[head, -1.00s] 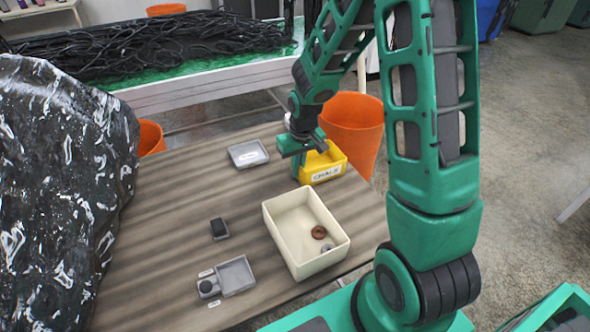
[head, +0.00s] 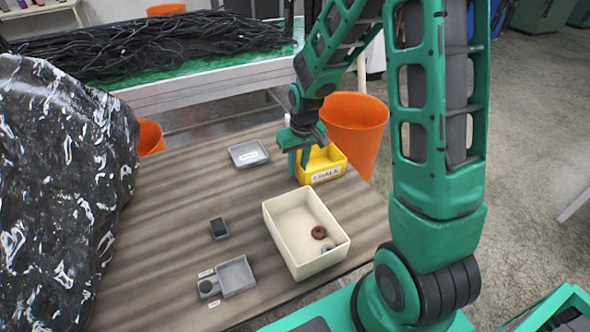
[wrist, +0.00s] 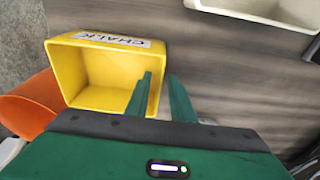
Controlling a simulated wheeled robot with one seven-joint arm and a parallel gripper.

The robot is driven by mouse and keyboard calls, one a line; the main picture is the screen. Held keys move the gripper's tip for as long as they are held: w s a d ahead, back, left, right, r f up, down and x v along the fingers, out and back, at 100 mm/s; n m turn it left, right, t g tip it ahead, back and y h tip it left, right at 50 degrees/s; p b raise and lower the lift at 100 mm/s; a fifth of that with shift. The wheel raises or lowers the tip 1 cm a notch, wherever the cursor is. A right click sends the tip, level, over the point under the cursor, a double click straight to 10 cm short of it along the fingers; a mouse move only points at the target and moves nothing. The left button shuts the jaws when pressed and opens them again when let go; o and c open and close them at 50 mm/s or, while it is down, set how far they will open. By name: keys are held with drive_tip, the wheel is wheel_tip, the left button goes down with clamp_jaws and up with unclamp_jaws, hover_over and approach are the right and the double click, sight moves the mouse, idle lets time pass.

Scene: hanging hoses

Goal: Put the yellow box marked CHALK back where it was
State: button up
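The yellow box marked CHALK (head: 334,164) stands upright on the far right part of the table, its label facing the head camera. In the wrist view the yellow box (wrist: 105,75) is open-topped and looks empty. My gripper (head: 299,161) is at the box's left wall in the head view. In the wrist view my gripper (wrist: 162,85) has its fingers apart, one over the box's inside and one outside the wall. Whether a finger touches the wall is unclear.
A cream tray (head: 273,228) with a brown ring (head: 319,232) stands nearer. A grey tray (head: 233,154), a small dark block (head: 219,228) and a grey container (head: 236,275) lie left on the table (head: 170,225). An orange bin (head: 355,125) stands behind the box.

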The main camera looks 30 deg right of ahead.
drive_tip(key=r, duration=0.3)
drive_tip(key=s+r, duration=0.1)
drive_tip(key=r, duration=0.6)
drive_tip(key=shift+s, duration=0.3)
drive_tip(key=s+d+r+m, duration=0.2)
drive_tip(key=s+d, duration=0.1)
drive_tip(key=s, duration=0.6)
drive_tip(key=s+d+r+m+g, duration=0.1)
drive_tip(key=s+d+r+m, duration=0.1)
drive_tip(key=s, duration=0.8)
drive_tip(key=s+d+r+m, duration=0.2)
drive_tip(key=s+d+r, duration=0.1)
drive_tip(key=s, duration=0.6)
drive_tip(key=shift+s+d+g, duration=0.35)
drive_tip(key=shift+d+g, duration=0.05)
drive_tip(key=shift+d, duration=0.4)
drive_tip(key=shift+w+f, duration=0.3)
drive_tip(key=shift+w, duration=0.3)
